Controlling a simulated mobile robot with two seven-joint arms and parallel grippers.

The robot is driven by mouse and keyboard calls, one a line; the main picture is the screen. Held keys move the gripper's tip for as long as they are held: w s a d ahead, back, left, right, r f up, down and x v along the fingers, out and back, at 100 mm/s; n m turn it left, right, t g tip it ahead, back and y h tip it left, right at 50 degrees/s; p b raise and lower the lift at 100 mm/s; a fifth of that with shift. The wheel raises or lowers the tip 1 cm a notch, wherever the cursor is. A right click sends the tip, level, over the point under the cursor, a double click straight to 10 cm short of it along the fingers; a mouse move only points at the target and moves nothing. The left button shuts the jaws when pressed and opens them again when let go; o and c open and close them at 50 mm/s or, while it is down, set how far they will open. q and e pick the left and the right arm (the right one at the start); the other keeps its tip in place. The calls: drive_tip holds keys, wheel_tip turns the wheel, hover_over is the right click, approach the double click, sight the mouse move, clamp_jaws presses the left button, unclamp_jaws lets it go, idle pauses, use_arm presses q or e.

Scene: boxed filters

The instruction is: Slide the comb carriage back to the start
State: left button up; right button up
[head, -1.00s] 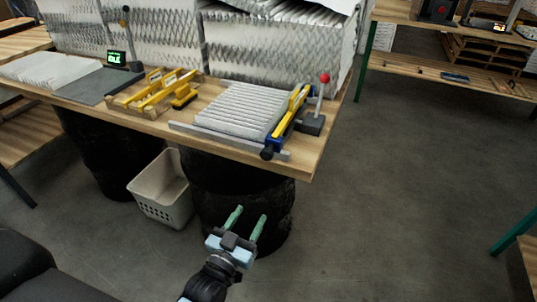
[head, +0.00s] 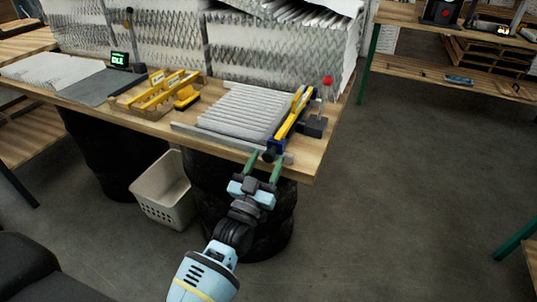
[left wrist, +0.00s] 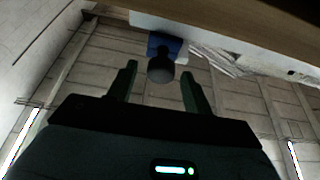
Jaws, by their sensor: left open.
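The comb carriage (head: 291,115) is a yellow and blue bar at the right end of the pleated white filter (head: 243,111) on the table. A dark round knob (head: 269,155) sits at its near end, by the table's front edge. My left gripper (head: 264,164) is open, with its green fingers pointing up at the knob from just in front. In the left wrist view the knob (left wrist: 161,68) shows between and beyond the fingertips (left wrist: 158,75), in front of a blue part. Whether the fingers touch it, I cannot tell. My right gripper is not in view.
A grey rail (head: 215,139) runs along the filter's near side. A post with a red ball (head: 327,81) stands right of the carriage. Yellow tools in a wooden tray (head: 155,96) lie to the left. Black drums and a white basket (head: 165,190) are below the table (head: 313,163).

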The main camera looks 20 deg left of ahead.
use_arm(q)
drive_tip(key=shift+x, duration=1.15)
clamp_jaws()
